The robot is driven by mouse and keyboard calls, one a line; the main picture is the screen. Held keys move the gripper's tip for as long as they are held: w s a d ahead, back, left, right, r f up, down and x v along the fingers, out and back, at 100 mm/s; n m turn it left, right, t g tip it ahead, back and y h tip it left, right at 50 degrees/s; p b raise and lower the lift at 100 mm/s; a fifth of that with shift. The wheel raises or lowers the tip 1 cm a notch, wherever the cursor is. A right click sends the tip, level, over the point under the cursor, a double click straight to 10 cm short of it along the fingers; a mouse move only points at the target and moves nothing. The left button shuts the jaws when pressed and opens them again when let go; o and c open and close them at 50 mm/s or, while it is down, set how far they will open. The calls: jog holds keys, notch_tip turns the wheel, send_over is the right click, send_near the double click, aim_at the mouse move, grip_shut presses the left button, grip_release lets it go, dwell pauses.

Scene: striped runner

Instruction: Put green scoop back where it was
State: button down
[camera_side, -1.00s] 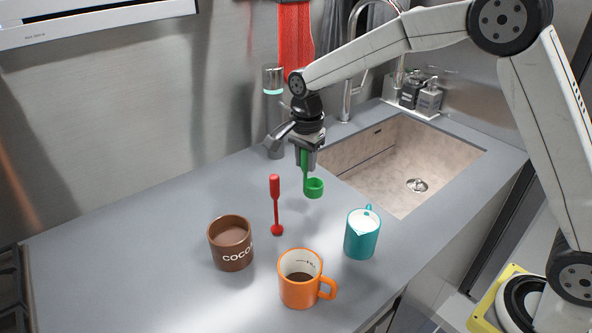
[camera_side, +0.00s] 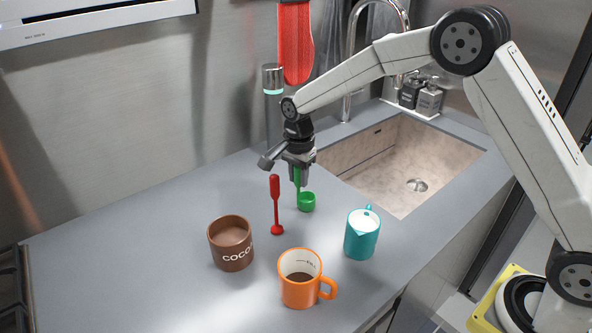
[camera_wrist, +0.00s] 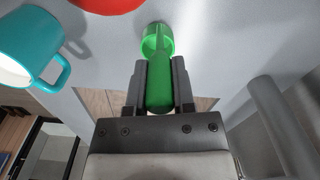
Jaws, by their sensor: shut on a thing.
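The green scoop (camera_side: 306,202) hangs upright from my gripper (camera_side: 297,180), handle up and cup down, at or just above the grey counter. I cannot tell whether the cup touches it. In the wrist view, my gripper (camera_wrist: 160,85) is shut on the handle of the green scoop (camera_wrist: 158,42), with the cup beyond the fingertips.
The sink (camera_side: 400,165) opens to the right. A grey cylinder with a teal band (camera_side: 273,85) is behind. The counter at left is clear.

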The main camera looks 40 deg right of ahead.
jog(key=shift+f, duration=0.2)
jog(key=shift+c, duration=2.3)
grip_release()
notch_tip(320, 180, up, 12)
jog(key=shift+r, duration=0.2)
jog(key=s+d+f+n+t, duration=0.1)
jog(key=s+d+f+n, duration=0.1)
jog(key=s+n, duration=0.3)
jog(key=s+d+f+n, duration=0.1)
jog(key=s+f+n, duration=0.3)
jog(key=s, duration=0.6)
jog(key=s+d+f+n+t, duration=0.1)
jog(key=s+d+f+n, duration=0.1)
jog(key=s+f+n, duration=0.2)
jog(key=s+n, duration=0.2)
jog(key=s, duration=0.2)
jog(key=shift+s+d+t, duration=0.3)
jog(key=shift+s, duration=0.05)
